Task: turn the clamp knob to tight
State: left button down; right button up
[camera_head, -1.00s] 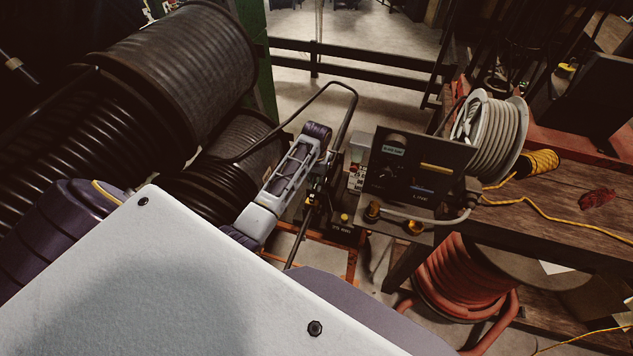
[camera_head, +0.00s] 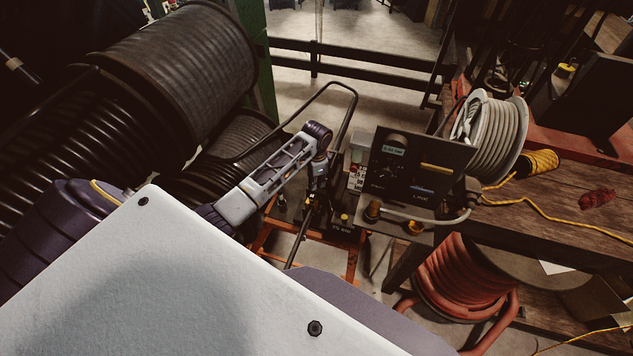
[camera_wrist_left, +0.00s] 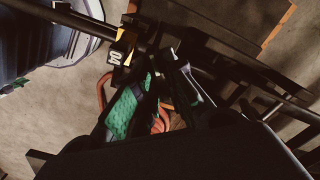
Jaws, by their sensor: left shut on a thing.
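The hose crimper (camera_head: 342,228) is a dark machine on an orange frame, in the middle of the head view. My left gripper (camera_head: 318,197) is down at the crimper, left of the control box. In the left wrist view its fingers (camera_wrist_left: 158,92), with green pads, are close together and slant towards each other. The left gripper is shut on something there. The clamp knob is not clearly visible; the fingers and shadow hide what is between them. My right gripper is not in view.
A dark control box (camera_head: 418,165) stands close on the right of my left gripper, with brass fittings (camera_head: 415,227) below it. A bent black bar (camera_head: 345,100) rises behind the wrist. Large hose reels (camera_head: 190,70) fill the left. A wooden bench (camera_head: 560,215) is on the right.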

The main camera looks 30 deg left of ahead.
pick_arm(q)
jog(key=shift+w+r+m, duration=0.1)
jog(key=shift+m, duration=0.7)
jog(key=c, duration=1.5)
grip_release()
jog(key=shift+r, duration=5.95)
jog(key=shift+f, duration=0.1)
